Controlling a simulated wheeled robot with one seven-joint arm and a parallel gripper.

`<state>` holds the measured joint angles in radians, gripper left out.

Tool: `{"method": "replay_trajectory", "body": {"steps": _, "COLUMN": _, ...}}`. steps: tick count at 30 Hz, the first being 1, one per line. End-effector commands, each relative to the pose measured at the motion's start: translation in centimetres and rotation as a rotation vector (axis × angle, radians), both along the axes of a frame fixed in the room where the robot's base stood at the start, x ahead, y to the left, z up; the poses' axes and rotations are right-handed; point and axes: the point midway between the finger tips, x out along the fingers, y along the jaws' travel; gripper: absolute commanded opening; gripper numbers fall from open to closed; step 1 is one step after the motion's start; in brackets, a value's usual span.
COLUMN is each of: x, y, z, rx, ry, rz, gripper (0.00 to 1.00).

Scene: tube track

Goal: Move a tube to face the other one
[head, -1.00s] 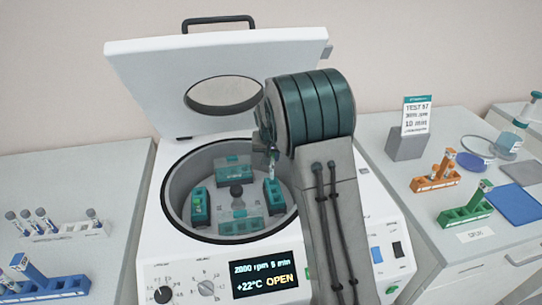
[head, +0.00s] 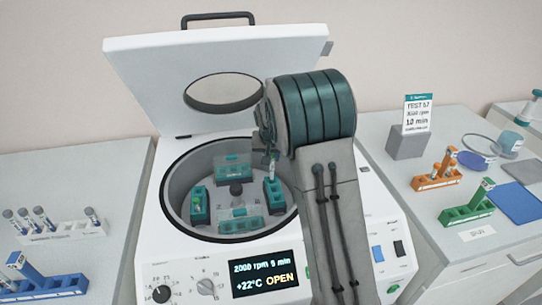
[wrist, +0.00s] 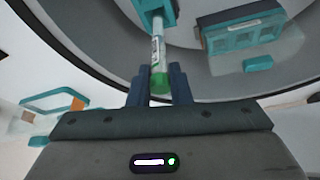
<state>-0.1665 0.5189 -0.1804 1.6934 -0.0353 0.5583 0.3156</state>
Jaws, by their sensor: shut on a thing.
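The centrifuge (head: 152,240) stands open with its lid (head: 130,75) raised. Its bowl holds teal buckets at the back (head: 232,168), left (head: 200,212), front (head: 240,224) and right (head: 273,194). A green-topped tube (head: 197,199) sits in the left bucket. My gripper (wrist: 160,84) is shut on a second tube (wrist: 157,48) by its green end. In the wrist view this tube's far end meets a teal bucket (wrist: 168,8); in the head view it is at the right bucket. How deep it sits is hidden. My arm covers the bowl's right side.
A white rack (head: 70,231) with several tubes and a blue rack (head: 60,286) stand on the left. An orange rack (head: 437,182) and a green rack (head: 467,211) stand on the right bench. The display (head: 264,273) reads OPEN.

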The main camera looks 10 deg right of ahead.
Motion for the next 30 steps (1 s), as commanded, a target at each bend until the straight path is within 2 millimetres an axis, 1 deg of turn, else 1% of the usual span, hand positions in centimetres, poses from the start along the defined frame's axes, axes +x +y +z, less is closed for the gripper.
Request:
{"method": "replay_trajectory", "body": {"steps": 8, "x": 0.0, "y": 0.0, "z": -0.1, "rx": 0.0, "ry": 0.0, "rz": 0.0, "gripper": 0.05}}
{"method": "replay_trajectory", "body": {"steps": 20, "x": 0.0, "y": 0.0, "z": -1.2, "rx": 0.0, "ry": 0.0, "rz": 0.0, "gripper": 0.05}}
{"method": "replay_trajectory", "body": {"steps": 30, "x": 0.0, "y": 0.0, "z": -1.2, "rx": 0.0, "ry": 0.0, "rz": 0.0, "gripper": 0.05}}
